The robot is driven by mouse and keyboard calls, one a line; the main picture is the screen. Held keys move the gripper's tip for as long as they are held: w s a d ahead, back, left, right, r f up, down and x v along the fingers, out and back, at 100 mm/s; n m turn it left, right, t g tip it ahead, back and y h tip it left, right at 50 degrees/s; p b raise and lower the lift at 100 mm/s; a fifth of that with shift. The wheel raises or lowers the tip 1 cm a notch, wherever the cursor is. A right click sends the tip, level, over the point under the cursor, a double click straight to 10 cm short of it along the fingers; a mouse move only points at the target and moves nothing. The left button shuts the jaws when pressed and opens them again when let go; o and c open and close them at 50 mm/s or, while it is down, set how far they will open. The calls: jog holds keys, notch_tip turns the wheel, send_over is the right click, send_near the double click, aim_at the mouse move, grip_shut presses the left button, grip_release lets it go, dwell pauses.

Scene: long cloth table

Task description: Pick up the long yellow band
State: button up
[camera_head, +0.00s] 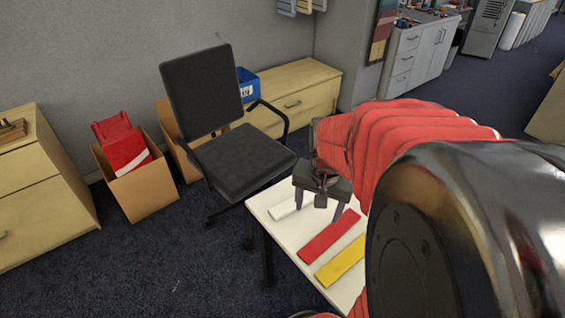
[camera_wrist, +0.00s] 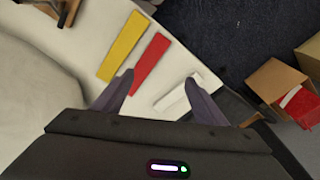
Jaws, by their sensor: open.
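The long yellow band (camera_head: 341,261) lies flat on the white table, nearest the front in the head view. It also shows in the wrist view (camera_wrist: 123,46), at the upper left. My gripper (camera_head: 321,213) is open and empty above the table, past the red band and apart from the yellow one. In the wrist view my gripper's two fingers (camera_wrist: 160,87) point toward the bands, with the yellow band beyond the left finger. The yellow band appears fully visible in the wrist view.
A red band (camera_head: 329,237) lies beside the yellow one, and a white band (camera_head: 289,207) lies farther back, partly behind a finger in the wrist view. The white table (camera_head: 286,245) is narrow. A black office chair (camera_head: 240,160) stands close to its far end.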

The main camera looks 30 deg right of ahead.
jog(key=s+d+f+m, duration=0.3)
jog(key=d+f, duration=0.1)
jog(key=d, duration=0.1)
jog(key=s+d+f+m+g+y, duration=0.1)
jog(key=s+d+f+m, duration=0.2)
jog(key=d+f, duration=0.2)
jog(key=shift+d+f+g, duration=0.3)
send_over(349, 256)
jog(key=shift+f, duration=4.3)
jog(key=shift+f, duration=2.6)
jog(key=shift+c, duration=0.2)
